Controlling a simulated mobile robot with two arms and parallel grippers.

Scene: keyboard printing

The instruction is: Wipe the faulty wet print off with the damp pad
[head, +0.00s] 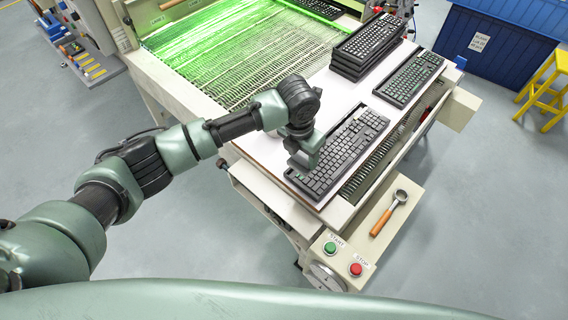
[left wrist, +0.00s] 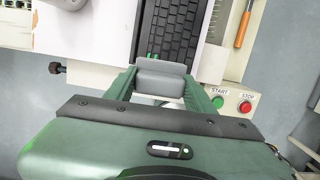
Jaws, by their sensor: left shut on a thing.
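A black keyboard (head: 345,148) lies on the white bed at the near end of the machine; it also shows in the left wrist view (left wrist: 178,30). Small green marks (left wrist: 153,57) show on its keys close to the pad. My left gripper (head: 305,158) is over the keyboard's left end. In the left wrist view its two green fingers (left wrist: 160,88) are shut on a grey block, the pad (left wrist: 162,77). The pad overlaps the keyboard's near end; whether it touches the keys I cannot tell. My right gripper is not in view.
A second keyboard with green legends (head: 410,77) and a keyboard stack (head: 367,46) stand farther back. A green-lit conveyor (head: 240,50) is at the left. A wooden-handled tool (head: 388,213) lies at the front right, near the START (head: 330,247) and STOP (head: 355,269) buttons.

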